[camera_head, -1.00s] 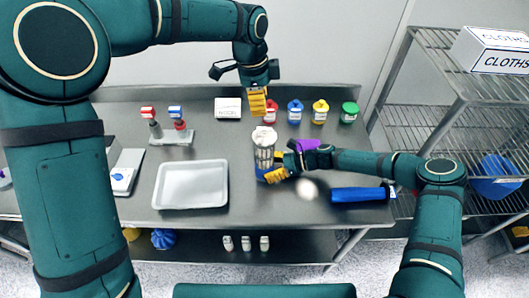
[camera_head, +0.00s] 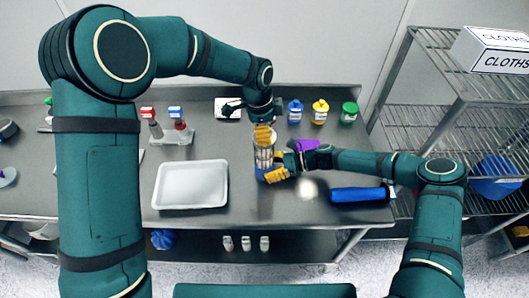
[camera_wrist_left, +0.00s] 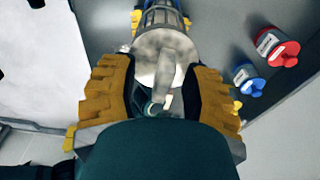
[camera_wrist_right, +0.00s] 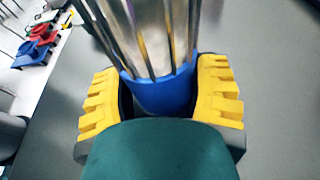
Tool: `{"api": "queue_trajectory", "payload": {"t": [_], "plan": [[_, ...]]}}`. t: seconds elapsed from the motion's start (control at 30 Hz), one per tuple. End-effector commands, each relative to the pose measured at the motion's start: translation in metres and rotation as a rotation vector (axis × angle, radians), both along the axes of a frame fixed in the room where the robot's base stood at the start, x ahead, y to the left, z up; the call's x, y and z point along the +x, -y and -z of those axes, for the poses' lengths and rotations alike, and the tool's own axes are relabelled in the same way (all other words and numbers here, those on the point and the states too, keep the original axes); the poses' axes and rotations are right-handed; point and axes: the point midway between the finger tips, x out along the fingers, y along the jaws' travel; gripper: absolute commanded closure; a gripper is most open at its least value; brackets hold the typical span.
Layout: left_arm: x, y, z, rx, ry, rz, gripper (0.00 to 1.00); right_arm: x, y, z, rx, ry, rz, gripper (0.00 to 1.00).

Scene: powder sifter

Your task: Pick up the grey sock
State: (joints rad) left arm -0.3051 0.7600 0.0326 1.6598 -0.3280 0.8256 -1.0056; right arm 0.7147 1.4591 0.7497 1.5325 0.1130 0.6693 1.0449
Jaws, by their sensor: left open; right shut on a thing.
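No clear grey sock shows. A clear and silver cylinder (camera_head: 264,158) with a blue base stands on the steel table. Its pale grey top (camera_wrist_left: 162,52), with a long light piece on it, shows in the left wrist view; I cannot tell whether this piece is cloth. My left gripper (camera_head: 263,135) is open and points down over the top, one yellow finger on each side. My right gripper (camera_head: 276,168) is shut on the blue base (camera_wrist_right: 162,95), low on the cylinder. The left gripper partly hides the cylinder's top in the head view.
A white tray (camera_head: 158,192) lies left of the cylinder. A blue roll (camera_head: 357,194) lies to the right. Blue (camera_head: 295,112), yellow (camera_head: 320,111) and green (camera_head: 349,112) lidded jars stand behind. A wire shelf (camera_head: 445,120) stands at right.

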Motion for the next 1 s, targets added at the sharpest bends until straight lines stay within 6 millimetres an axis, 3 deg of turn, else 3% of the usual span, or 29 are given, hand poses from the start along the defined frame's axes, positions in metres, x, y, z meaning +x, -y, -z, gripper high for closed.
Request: {"api": "queue_trajectory", "payload": {"t": [0.17,0.27,0.3,0.33,0.83,1.0], "plan": [[0.0,0.0,0.0,0.0,0.001,0.0,0.53,0.0,0.0,0.0,0.0,0.0,0.0,0.56],[0.0,0.0,0.0,0.0,0.001,0.0,0.82,0.0,0.0,0.0,0.0,0.0,0.0,0.56],[0.0,0.0,0.0,0.0,0.001,0.0,0.96,0.0,0.0,0.0,0.0,0.0,0.0,0.56],[0.0,0.0,0.0,0.0,0.001,0.0,1.0,0.0,0.0,0.0,0.0,0.0,0.0,0.56],[0.0,0.0,-0.001,0.0,0.0,0.0,1.0,0.0,0.0,0.0,0.001,0.0,-0.001,0.57],[0.001,0.0,-0.015,-0.002,0.004,-0.001,1.0,0.0,0.0,0.0,0.0,0.0,-0.001,0.57]]}}
